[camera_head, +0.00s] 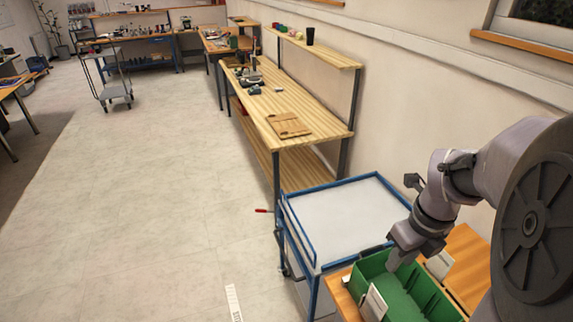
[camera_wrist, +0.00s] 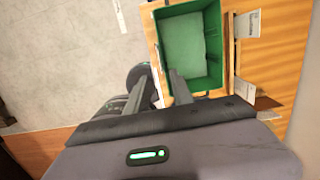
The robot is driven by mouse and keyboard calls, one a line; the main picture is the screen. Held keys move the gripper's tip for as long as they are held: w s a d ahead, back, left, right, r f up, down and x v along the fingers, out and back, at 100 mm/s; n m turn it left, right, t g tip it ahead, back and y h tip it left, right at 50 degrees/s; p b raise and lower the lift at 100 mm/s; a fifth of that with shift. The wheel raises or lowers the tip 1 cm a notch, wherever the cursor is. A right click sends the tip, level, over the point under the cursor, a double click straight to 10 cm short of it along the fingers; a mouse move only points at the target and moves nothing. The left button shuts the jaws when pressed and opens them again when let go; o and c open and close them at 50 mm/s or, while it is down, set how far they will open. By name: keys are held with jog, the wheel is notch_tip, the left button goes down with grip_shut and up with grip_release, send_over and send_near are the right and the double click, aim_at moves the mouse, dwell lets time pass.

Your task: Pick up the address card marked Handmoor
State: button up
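Two white cards stand by the green bin in the head view, one at its near left side (camera_head: 374,303) and one at its far right side (camera_head: 439,265). In the wrist view, one white card (camera_wrist: 247,25) and another (camera_wrist: 244,90) show to the right of the bin. I cannot read Handmoor on any card. My gripper (camera_head: 398,262) hangs over the bin's left end in the head view. In the wrist view, my gripper (camera_wrist: 163,82) has its dark fingers apart at the bin's edge, with nothing clearly held. A pale strip shows between the fingers.
The green bin (camera_head: 402,286) stands on a wooden surface (camera_head: 466,250). A blue-framed trolley (camera_head: 345,215) with an empty pale top is beside it. A long wooden workbench (camera_head: 310,105) holds a board and tools farther back. The floor at left is mostly clear.

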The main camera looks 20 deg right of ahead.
aim_at(379, 296)
jog(key=f+b, duration=0.1)
jog(key=f, duration=0.4)
jog(key=f+b, duration=0.2)
jog(key=f, duration=0.4)
jog(key=w+f+b, duration=0.1)
jog(key=f+b, duration=0.1)
jog(key=f, duration=0.4)
jog(key=shift+a+f, duration=0.25)
jog(key=shift+r, duration=0.1)
jog(key=shift+c, duration=0.2)
grip_shut()
